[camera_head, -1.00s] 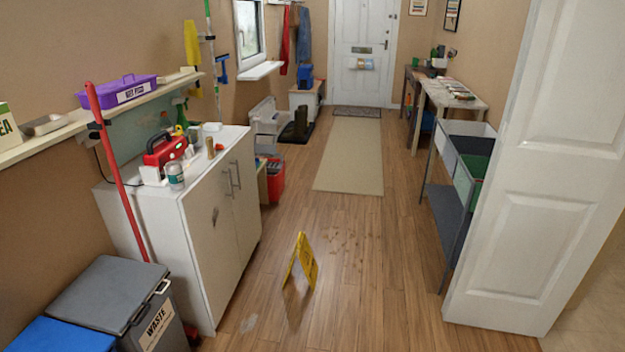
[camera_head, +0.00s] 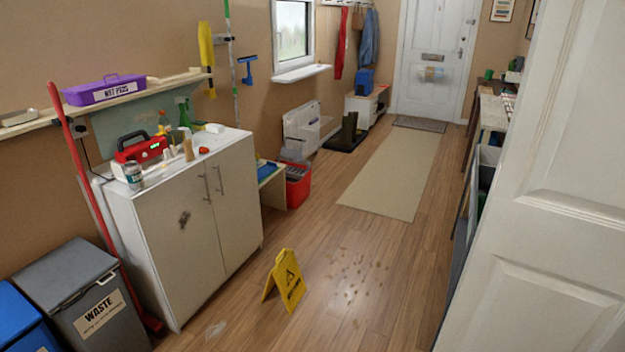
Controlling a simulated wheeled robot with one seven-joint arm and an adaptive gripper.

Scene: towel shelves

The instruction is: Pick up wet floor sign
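The yellow wet floor sign (camera_head: 287,281) stands upright on the wooden floor as a folded A-frame. Its printed face with a warning triangle is turned toward the lower right. It stands to the right of the white cabinet, apart from it. No part of my gripper shows in this view.
The white cabinet (camera_head: 190,215) and the grey waste bin (camera_head: 85,300) line the left side. An open white door (camera_head: 540,200) blocks the right. Brown marks (camera_head: 350,275) lie on the floor beside the sign.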

